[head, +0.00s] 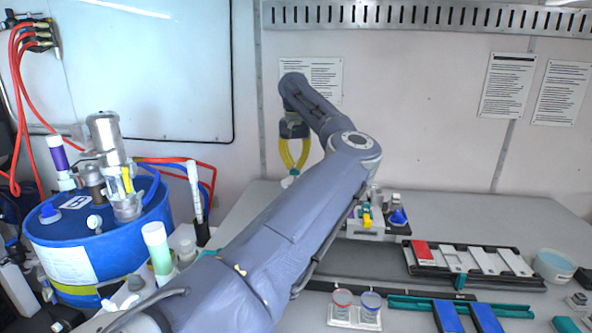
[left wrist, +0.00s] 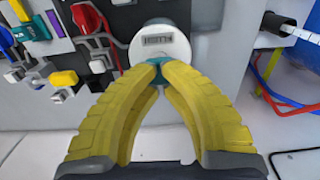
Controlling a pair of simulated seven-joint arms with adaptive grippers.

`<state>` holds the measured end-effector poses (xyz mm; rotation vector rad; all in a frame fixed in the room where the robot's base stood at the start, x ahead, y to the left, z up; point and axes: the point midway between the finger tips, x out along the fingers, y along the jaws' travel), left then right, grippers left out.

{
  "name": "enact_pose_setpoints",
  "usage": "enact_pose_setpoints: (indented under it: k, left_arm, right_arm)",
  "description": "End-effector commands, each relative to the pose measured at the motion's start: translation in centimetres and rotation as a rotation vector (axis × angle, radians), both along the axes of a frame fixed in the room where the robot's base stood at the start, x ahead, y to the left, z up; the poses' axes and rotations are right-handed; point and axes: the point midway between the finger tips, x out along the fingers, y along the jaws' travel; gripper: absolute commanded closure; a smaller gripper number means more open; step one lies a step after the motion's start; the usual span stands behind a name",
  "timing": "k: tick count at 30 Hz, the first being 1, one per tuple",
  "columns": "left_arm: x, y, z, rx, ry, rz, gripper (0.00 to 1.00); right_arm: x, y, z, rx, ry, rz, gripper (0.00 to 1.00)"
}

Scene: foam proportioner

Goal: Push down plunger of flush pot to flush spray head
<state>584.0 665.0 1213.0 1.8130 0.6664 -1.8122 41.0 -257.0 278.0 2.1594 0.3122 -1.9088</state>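My left gripper (head: 291,172) hangs fingers-down near the back wall in the head view. Its yellow fingers curve in and their tips meet, with teal at the tips and no separate object visible between them. In the left wrist view the shut fingertips (left wrist: 158,72) overlap the near edge of a round white cap (left wrist: 160,44) with a dark printed label, apparently the flush pot's plunger top. I cannot tell whether they touch it. In the head view only a small white bit shows below the fingertips; my arm hides the rest. My right gripper is not in view.
A blue drum (head: 100,245) with fittings and red hoses stands at the left. The back right bench is clear.

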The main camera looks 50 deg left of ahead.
Motion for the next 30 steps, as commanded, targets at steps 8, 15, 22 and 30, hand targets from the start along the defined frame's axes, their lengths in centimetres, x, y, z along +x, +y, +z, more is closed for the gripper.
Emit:
enact_pose_setpoints:
  k: [8, 15, 22, 30]
  left_arm:
    - [0.0, 0.0, -1.0, 0.000, 0.001, 0.001, 1.00]
    - [0.0, 0.0, -1.8, 0.000, 0.001, 0.001, 1.00]
    - [0.0, 0.0, -2.6, -0.001, 0.002, 0.000, 1.00]
    - [0.0, 0.0, -2.6, -0.001, 0.001, 0.000, 1.00]
  right_arm:
    - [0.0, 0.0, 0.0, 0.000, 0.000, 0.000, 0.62]
    - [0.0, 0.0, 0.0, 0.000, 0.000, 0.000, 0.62]
    - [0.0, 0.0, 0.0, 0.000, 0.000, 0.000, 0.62]
    - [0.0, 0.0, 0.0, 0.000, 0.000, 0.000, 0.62]
